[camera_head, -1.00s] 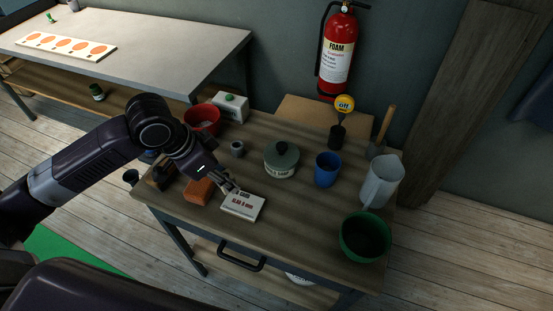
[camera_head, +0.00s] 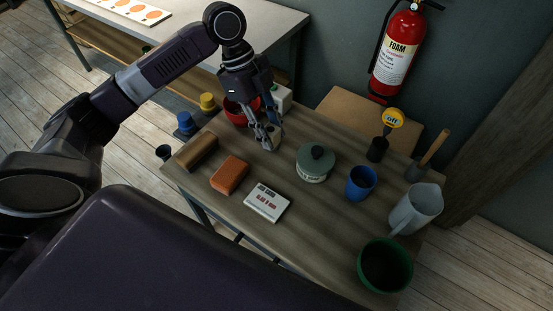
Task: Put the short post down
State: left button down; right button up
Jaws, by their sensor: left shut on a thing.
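My left gripper (camera_head: 268,143) comes down over the table (camera_head: 325,238), between the red bowl and the green-grey lidded pot. It is shut on a small short piece, the short post (camera_head: 275,139), which is mostly hidden by the fingers. I cannot tell whether the post touches the table top. My right gripper is not in view.
A red bowl (camera_head: 236,116) and white box (camera_head: 281,98) stand close behind the gripper. The lidded pot (camera_head: 313,170) is to its right. An orange block (camera_head: 229,175), a brown block (camera_head: 196,152) and a white label box (camera_head: 267,201) lie in front. A blue cup (camera_head: 360,184) is further right.

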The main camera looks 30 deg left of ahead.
pick_arm(q)
notch_tip(320, 180, down, 8)
jog(key=shift+r+p, duration=0.15)
jog(key=shift+p, duration=0.25)
notch_tip(320, 180, down, 4)
jog(key=shift+p, duration=0.35)
jog(key=shift+f, duration=0.2)
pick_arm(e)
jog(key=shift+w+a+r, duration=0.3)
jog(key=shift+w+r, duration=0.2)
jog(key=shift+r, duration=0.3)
pick_arm(q)
jog(key=c, duration=1.6)
grip_release()
jog(key=b+v, duration=0.2)
jog(key=v, duration=1)
jog(key=shift+d+r, duration=0.1)
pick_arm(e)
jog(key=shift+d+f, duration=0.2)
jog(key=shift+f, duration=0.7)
